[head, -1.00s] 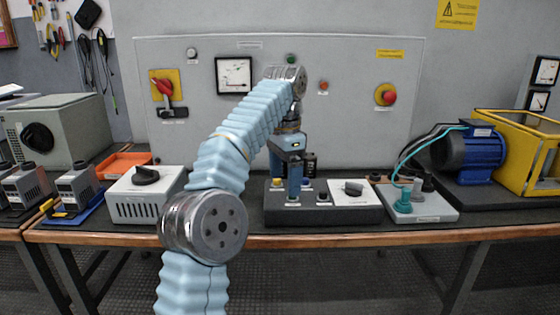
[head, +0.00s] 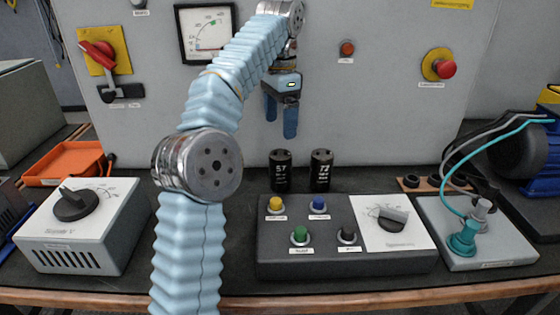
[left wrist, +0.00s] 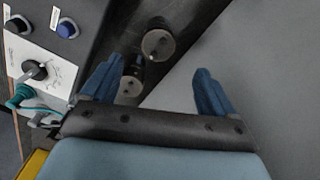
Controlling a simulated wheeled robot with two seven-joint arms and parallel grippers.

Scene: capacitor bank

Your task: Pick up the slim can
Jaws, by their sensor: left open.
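Two black cans with white print stand upright side by side on the bench behind the control box. The left one (head: 281,171) reads 57 and the right one (head: 321,171) reads 72. They look alike in width, so I cannot tell which is the slim one. My left gripper (head: 281,128) is open and empty, pointing down, above the cans in the head view. In the left wrist view, the gripper (left wrist: 158,68) shows its two blue fingers wide apart. One can top (left wrist: 158,45) lies beyond them; another (left wrist: 130,87) lies close to the left finger, partly hidden.
A black control box (head: 275,240) with several buttons and a knob stands in front of the cans. A socket plate (head: 500,246) with cables is to its right. A white dial box (head: 85,240) and orange tray (head: 70,160) are left. A grey panel rises behind.

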